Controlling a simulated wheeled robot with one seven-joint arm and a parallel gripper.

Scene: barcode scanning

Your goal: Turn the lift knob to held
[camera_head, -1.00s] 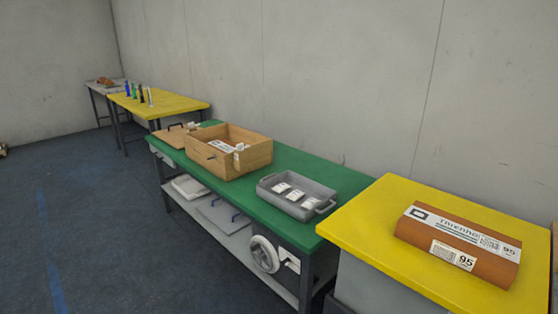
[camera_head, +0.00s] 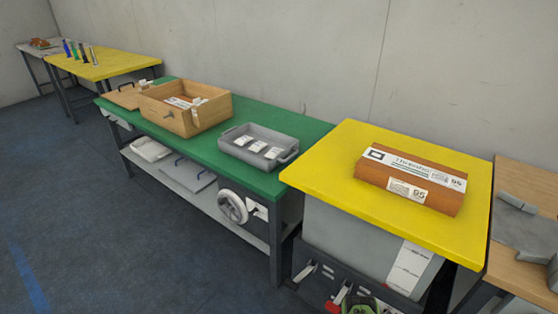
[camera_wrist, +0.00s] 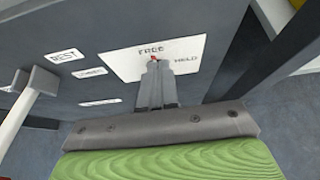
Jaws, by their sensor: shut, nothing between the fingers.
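In the wrist view, a white plate (camera_wrist: 115,64) on a dark grey panel is lettered FREE at its top and HELD at its right. A small red mark (camera_wrist: 153,57), which looks like the lift knob's pointer, sits just under FREE. My gripper (camera_wrist: 154,68) is shut and empty. Its grey fingertips are in front of the plate, right below the red mark. They hide most of the knob, and I cannot tell whether they touch it.
A pale lever (camera_wrist: 25,105) with a grey end stands left of the plate, near a REST label (camera_wrist: 65,57). In the head view, a yellow table (camera_head: 320,178) carries an orange parcel (camera_head: 372,177). A handwheel (camera_head: 232,207) is on the green bench (camera_head: 200,150). Open floor lies left.

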